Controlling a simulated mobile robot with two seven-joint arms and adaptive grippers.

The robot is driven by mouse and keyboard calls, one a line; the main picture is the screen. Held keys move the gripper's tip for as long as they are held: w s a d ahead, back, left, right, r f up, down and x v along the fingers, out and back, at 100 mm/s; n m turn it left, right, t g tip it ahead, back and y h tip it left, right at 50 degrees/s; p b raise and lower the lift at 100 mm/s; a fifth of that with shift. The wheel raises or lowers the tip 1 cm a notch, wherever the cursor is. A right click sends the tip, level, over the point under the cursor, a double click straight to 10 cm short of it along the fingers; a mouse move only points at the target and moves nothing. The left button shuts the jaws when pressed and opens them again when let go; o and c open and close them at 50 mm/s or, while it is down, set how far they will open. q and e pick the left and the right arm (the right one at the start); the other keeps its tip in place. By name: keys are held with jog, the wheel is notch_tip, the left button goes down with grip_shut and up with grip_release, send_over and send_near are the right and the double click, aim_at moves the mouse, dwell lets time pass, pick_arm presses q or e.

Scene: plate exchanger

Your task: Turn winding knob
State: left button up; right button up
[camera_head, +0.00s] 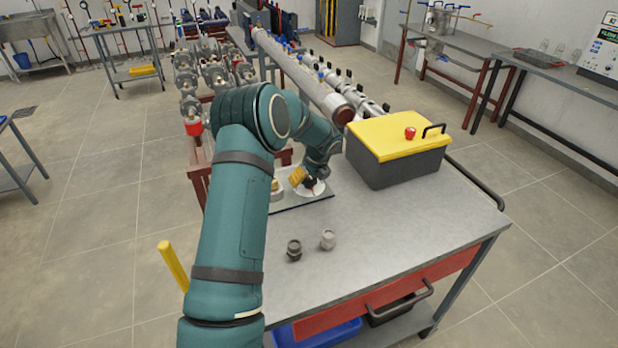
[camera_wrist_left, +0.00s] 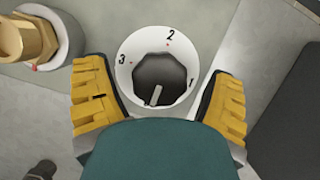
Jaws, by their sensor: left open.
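The winding knob (camera_wrist_left: 158,80) is black and many-sided. It sits on a round white dial (camera_wrist_left: 128,84) marked 1, 2 and 3 with red dots. The knob's pale pointer is toward the lower side of the dial in the left wrist view, away from the numbers. My left gripper (camera_wrist_left: 156,72) is open, with one yellow finger on each side of the dial. Whether a finger touches the dial is unclear. In the head view the left gripper (camera_head: 298,177) is over the white dial (camera_head: 314,189), partly hidden by my arm. My right gripper is not in view.
A brass fitting (camera_wrist_left: 32,40) on a round base stands beside the dial. A toolbox (camera_head: 398,150) with a yellow lid is to the right on the metal table (camera_head: 400,235). Two small fittings stand nearer, one dark (camera_head: 294,250), one pale (camera_head: 328,239). Pipes (camera_head: 300,75) lie behind.

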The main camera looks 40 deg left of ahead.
pick_arm(q)
jog(key=c, duration=1.2)
